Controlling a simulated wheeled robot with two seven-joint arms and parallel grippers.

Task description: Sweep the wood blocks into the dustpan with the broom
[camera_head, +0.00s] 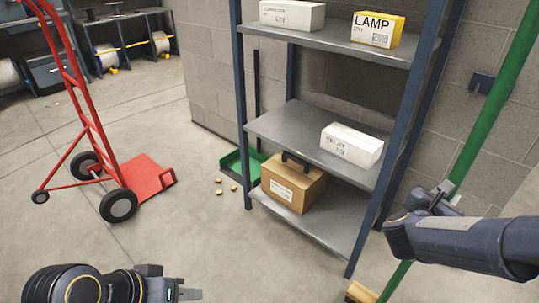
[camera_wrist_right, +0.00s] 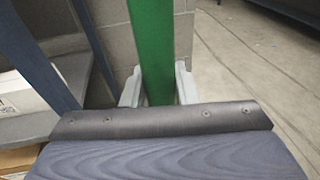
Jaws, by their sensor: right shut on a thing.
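The green dustpan (camera_head: 232,163) lies on the floor by the shelf's left post, with a thin black upright handle; the shelf post and cardboard box partly hide it. Small tan wood blocks (camera_head: 219,192) lie loose on the floor just in front of the dustpan. My right gripper (camera_head: 440,197) is shut on the green handle of the broom (camera_head: 485,115); the handle also stands between the fingers in the right wrist view (camera_wrist_right: 151,50). The broom leans, its head (camera_head: 360,292) low at the bottom edge and partly cut off. My left gripper (camera_head: 180,288) is low at bottom left, away from everything; its finger gap is unclear.
A metal shelf (camera_head: 290,118) with several boxes stands between the broom and the dustpan. A cardboard box (camera_head: 292,185) sits on its bottom board. A red hand truck (camera_head: 148,178) stands at left. The floor in front of the blocks is clear.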

